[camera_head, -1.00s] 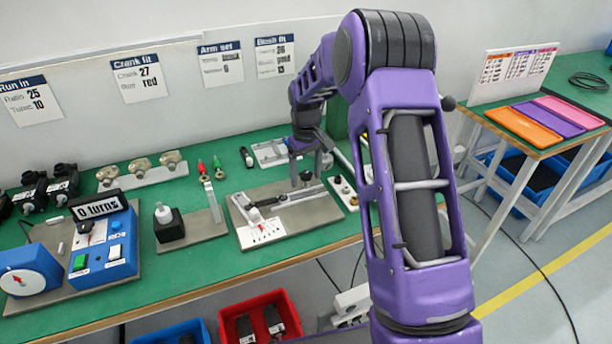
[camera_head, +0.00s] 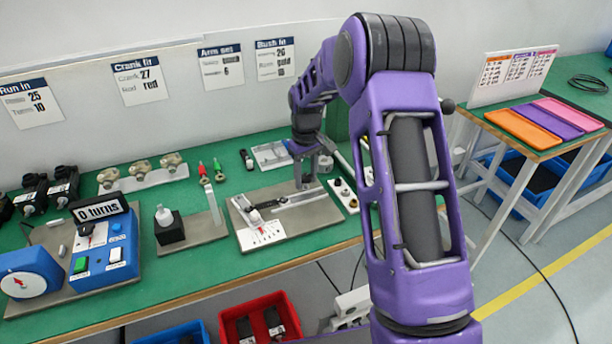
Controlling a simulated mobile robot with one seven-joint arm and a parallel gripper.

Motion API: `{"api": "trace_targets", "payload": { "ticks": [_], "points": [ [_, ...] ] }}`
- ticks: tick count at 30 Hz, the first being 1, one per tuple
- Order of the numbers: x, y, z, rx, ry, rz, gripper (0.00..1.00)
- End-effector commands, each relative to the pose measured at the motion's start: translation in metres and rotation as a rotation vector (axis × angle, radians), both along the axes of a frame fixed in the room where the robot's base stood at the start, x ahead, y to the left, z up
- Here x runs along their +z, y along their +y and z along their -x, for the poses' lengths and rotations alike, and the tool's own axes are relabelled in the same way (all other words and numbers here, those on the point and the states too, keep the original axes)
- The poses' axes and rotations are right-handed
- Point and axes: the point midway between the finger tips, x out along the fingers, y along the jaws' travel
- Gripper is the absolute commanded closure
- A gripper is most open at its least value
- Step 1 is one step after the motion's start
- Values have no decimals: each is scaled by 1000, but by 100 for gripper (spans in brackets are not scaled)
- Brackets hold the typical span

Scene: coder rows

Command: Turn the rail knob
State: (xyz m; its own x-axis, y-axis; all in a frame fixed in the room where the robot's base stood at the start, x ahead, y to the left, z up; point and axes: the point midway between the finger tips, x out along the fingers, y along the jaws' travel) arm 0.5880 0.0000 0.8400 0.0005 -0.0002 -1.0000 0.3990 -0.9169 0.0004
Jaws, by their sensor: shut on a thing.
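The rail (camera_head: 292,200) is a grey metal bar on a flat grey base plate (camera_head: 310,220), in the middle of the green bench. A dark slider and a white scale card with red marks (camera_head: 262,234) are at its left end. My gripper (camera_head: 305,183) points down at the rail's right end. It is shut on the rail knob there, and its fingers hide most of the knob. My arm comes over from the right.
A white strip with dark round parts (camera_head: 343,193) lies just right of the plate. A black block with a white bottle (camera_head: 169,226) and a blue counter box reading "0 turns" (camera_head: 108,255) stand to the left. Red and blue bins sit below the bench.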

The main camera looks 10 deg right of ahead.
Motion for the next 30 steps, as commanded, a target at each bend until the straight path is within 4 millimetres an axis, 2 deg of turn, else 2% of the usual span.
{"api": "trace_targets", "payload": {
  "ticks": [9, 21, 22, 26, 30],
  "points": [
    [2, -1, 0, 319, 1, 0, 100],
    [0, 0, 0, 369, 1, 1, 100],
    [0, 0, 0, 368, 1, 1, 49],
    [0, 0, 0, 368, 1, 1, 25],
    [0, 0, 0, 367, 1, 1, 24]
  ]
}}
